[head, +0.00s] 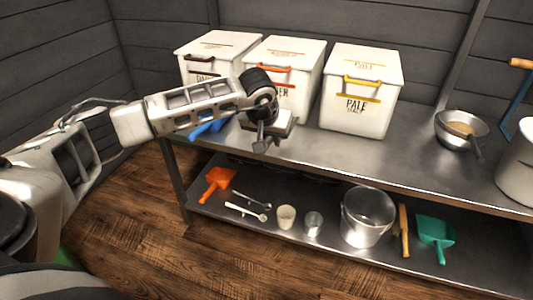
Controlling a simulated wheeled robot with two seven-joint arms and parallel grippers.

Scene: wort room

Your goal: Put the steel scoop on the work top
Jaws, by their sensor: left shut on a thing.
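My left gripper (264,142) is over the left part of the steel work top (410,158), in front of the white bins. It is shut on a small grey metallic thing, which I take to be the steel scoop; the gripper hides most of it. I cannot tell whether it touches the work top. My right gripper is not in view.
White bins (357,115) stand along the back of the work top. A blue scoop (207,129) lies partly behind my arm. A steel bowl (449,133) and a pot (517,165) stand right. The lower shelf holds an orange scoop (216,183), bucket (366,219) and green scoop (436,231).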

